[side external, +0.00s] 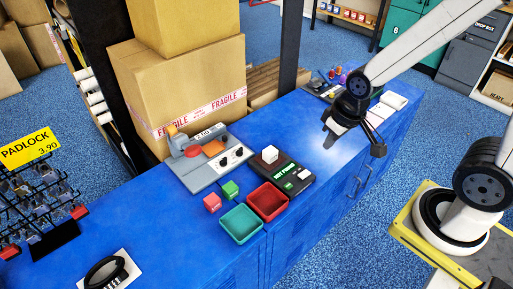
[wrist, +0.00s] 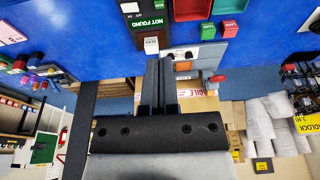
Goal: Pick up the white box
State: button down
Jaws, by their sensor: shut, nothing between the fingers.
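The white box (side external: 270,153) is a small cube on the back-left end of a dark device with a green "NOT FOUND" display (side external: 285,170). The box also shows in the wrist view (wrist: 151,46), just beyond my fingertips, with small print on one face. My gripper (side external: 328,142) is above the blue counter, to the right of the box and apart from it. In the wrist view my gripper's fingers (wrist: 159,60) are together with nothing between them. They overlap the edge of the box only in the picture.
A red tray (side external: 267,201) and a teal tray (side external: 240,224) stand in front of the device. Red (side external: 212,202) and green (side external: 230,189) cubes sit beside them. A grey scale (side external: 205,160) and tall cartons (side external: 185,90) stand behind. Blue counter (side external: 310,130) is clear under my gripper.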

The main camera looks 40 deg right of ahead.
dwell(0.4)
jog(key=shift+c, duration=0.2)
grip_release()
jog(key=n+g, duration=0.3)
jog(key=n, duration=1.4)
send_over(270, 150)
jog(key=f, duration=1.6)
jog(key=shift+s+a+f, duration=0.1)
jog(key=shift+s, duration=0.1)
jog(key=shift+w+f+n, duration=0.15)
jog(key=shift+f+n, duration=0.2)
jog(key=shift+n, duration=0.15)
